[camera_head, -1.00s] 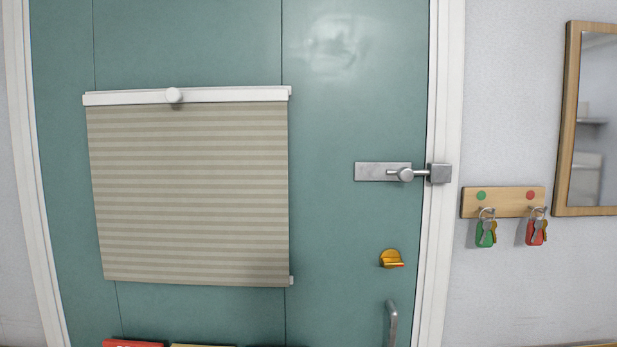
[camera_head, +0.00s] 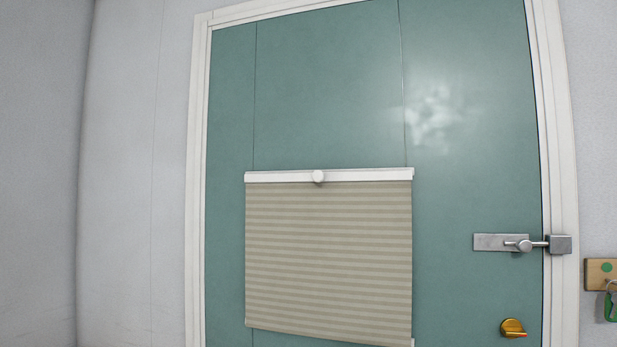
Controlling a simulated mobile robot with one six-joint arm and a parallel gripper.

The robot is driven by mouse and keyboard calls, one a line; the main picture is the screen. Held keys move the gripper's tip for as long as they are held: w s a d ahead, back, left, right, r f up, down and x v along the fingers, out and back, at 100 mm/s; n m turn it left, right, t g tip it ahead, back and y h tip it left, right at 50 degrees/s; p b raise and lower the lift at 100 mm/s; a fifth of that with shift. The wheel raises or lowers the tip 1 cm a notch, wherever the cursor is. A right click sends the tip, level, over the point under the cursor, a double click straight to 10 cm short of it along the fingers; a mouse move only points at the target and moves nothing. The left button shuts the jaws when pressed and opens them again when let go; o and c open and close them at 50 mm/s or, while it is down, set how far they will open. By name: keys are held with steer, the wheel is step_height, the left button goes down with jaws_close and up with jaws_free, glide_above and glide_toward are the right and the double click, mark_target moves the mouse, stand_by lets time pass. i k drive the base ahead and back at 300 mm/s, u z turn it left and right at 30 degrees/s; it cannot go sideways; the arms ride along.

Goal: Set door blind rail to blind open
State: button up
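A beige pleated blind (camera_head: 328,262) hangs on the green door (camera_head: 320,90), spread out below its white rail. The blind's fabric covers the area beneath the rail, down to near the bottom of the picture. My gripper is not in view, and nothing touches the rail or knob.
A metal slide bolt (camera_head: 502,243) reaches from the door to the frame at the right. An orange-yellow turn knob (camera_head: 512,328) sits below it. A wooden key rack (camera_head: 601,275) with a green key tag shows at the right edge. Bare wall (camera_head: 135,170) lies to the left.

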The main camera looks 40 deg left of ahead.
mark_target(317, 176)
steer(key=z, duration=0.6)
steer(key=k, duration=0.1)
steer(key=u, duration=1.05)
steer(key=i, duration=0.55)
steer(key=u, duration=1.4)
steer(key=i, duration=0.4)
steer(key=z, duration=0.35)
